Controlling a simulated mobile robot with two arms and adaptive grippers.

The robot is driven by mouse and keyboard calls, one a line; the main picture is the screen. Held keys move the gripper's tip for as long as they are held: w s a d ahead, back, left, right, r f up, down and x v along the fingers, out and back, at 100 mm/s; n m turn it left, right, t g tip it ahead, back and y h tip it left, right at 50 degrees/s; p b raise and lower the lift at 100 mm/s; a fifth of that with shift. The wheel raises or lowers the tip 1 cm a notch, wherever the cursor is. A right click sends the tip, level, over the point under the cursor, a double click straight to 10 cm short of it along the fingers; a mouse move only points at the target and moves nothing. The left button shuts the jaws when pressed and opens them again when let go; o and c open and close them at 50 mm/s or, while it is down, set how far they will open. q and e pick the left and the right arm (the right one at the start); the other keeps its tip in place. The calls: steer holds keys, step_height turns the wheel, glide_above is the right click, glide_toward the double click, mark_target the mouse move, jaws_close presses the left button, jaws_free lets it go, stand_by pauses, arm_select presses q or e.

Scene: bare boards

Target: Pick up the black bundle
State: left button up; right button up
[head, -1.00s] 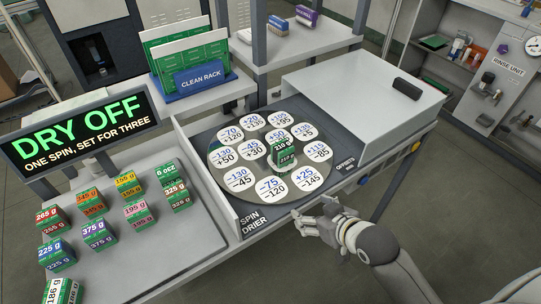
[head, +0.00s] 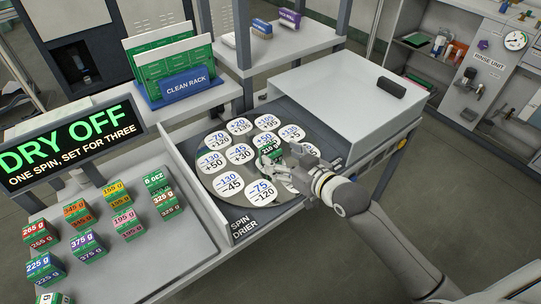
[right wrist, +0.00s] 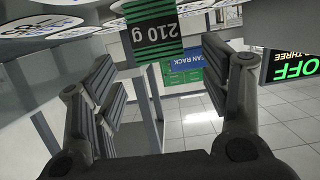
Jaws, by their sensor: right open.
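A bundle with a black band marked 210 g (head: 268,151) stands on the round plate of the spin drier (head: 207,182). In the right wrist view the bundle (right wrist: 152,32) shows green and black stripes and a black label, upside down. My right gripper (head: 284,161) is close to the bundle on its near right side and partly covers it in the head view. In the right wrist view its two fingers are spread, with the bundle beyond and between them, apart from both. My left gripper is not in view.
Several coloured-label bundles stand on the left tray (head: 140,255). A clean rack (head: 188,85) with green boards is behind the drier. A white housing (head: 330,95) with a black block (head: 391,87) on top stands to the right. A DRY OFF sign (head: 70,140) is at left.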

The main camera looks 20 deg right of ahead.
mark_target(274, 153)
steer(key=x, duration=0.4)
steer(key=shift+w+a+f, duration=0.1)
steer(key=shift+w+f, duration=0.1)
steer(key=shift+w, duration=0.05)
steer(key=shift+r, duration=0.1)
steer(key=c, duration=1.3)
steer(key=shift+o, duration=0.2)
steer(key=shift+r, duration=0.6)
step_height(274, 153, up, 2)
steer(key=shift+s+r, duration=0.15)
steer(key=shift+r, duration=0.05)
steer(key=s+a+r+p, duration=0.2)
steer(key=s+r, duration=0.7)
steer(key=s, duration=0.4)
steer(key=shift+s+r, duration=0.2)
steer(key=shift+s, duration=0.15)
